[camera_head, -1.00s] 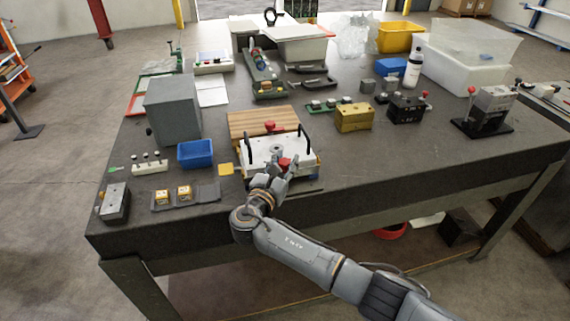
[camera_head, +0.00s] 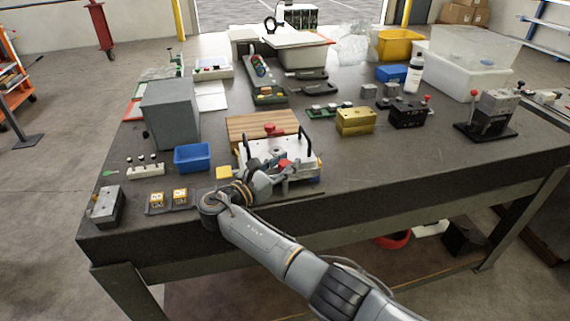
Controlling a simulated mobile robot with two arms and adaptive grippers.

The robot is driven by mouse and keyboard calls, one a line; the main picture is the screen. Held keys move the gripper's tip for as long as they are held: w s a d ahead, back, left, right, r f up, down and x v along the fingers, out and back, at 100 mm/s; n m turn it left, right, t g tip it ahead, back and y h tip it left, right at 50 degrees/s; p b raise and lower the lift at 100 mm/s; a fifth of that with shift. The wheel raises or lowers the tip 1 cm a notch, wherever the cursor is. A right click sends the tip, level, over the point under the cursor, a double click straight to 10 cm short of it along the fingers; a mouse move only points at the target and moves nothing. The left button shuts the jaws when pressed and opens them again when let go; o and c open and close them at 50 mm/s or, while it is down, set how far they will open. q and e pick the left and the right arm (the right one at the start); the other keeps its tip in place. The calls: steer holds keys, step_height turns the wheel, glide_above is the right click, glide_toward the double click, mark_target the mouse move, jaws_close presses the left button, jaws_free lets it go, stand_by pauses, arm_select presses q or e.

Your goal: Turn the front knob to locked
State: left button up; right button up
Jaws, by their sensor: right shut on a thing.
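A white mould base (camera_head: 252,166) with black handles sits near the table's front edge. Its front red knob (camera_head: 285,163) faces me, and another red knob (camera_head: 269,129) stands at its back side. My right gripper (camera_head: 279,174) is at the front knob and shut on it; the fingers partly cover it. I cannot read a lock mark on the knob. My left gripper is not in view.
A wooden board (camera_head: 252,125) is behind the mould base. A gold block (camera_head: 355,121) stands to the right. The table's front right is clear.

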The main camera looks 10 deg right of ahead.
mark_target(285, 162)
steer(key=o, duration=1.2)
steer(key=shift+r, duration=0.1)
step_height(285, 162, up, 10)
steer(key=shift+f, duration=0.1)
